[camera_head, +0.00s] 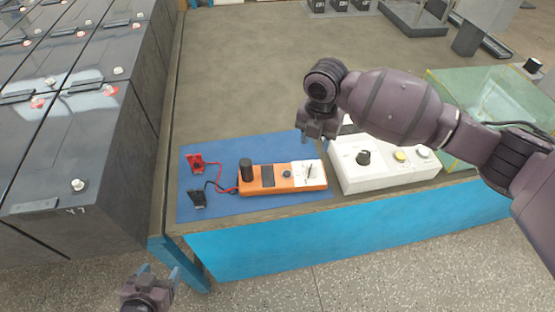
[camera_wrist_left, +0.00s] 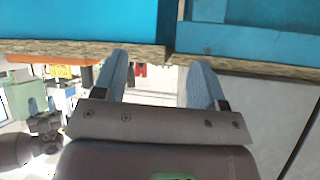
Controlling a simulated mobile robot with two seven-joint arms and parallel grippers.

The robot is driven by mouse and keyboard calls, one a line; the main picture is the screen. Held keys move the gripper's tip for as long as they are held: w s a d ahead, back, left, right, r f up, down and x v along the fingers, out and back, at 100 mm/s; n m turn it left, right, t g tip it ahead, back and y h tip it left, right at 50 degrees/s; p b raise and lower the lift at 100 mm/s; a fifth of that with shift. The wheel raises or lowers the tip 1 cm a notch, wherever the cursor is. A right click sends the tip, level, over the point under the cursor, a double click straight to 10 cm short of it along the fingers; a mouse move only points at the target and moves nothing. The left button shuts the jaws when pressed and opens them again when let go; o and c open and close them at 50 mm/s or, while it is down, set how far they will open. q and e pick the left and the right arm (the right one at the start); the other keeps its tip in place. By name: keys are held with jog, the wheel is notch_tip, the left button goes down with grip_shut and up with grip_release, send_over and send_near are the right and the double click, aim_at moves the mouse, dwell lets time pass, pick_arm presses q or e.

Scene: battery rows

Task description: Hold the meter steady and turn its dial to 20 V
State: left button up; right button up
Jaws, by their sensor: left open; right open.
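The orange meter (camera_head: 265,188) lies on a blue mat (camera_head: 215,208) near the table's front edge. It has a black knob or post at its left end, a dark display, and a white plate with a dial (camera_head: 309,172) at its right end. Red and black leads run left to a red clip (camera_head: 196,162) and a black clip (camera_head: 198,196). My right gripper (camera_head: 308,138) is open and empty, above and behind the meter's right end. My left gripper (camera_head: 158,274) is open and empty, low in front of the table edge; its fingers also show in the left wrist view (camera_wrist_left: 160,80).
A white box (camera_head: 380,178) with a black knob and buttons stands right of the meter. A glass tank (camera_head: 490,95) is at the right. Rows of black batteries (camera_head: 75,110) stand left of the table (camera_head: 260,60). The table's middle is clear.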

pick_arm(q)
jog(key=m, duration=0.1)
jog(key=m+t, duration=0.7)
jog(key=m, duration=2.6)
send_near(247, 161)
jog(key=shift+w+a+f, duration=0.15)
jog(key=shift+a+f, duration=0.75)
jog(key=shift+a, duration=0.15)
jog(key=shift+w+d+r+m+h, duration=0.1)
jog(key=shift+w+d+m+h, duration=0.1)
jog(key=shift+d+m+h, duration=0.5)
jog(key=w, duration=1)
jog(key=shift+w+d, duration=0.25)
jog(key=shift+w, duration=0.15)
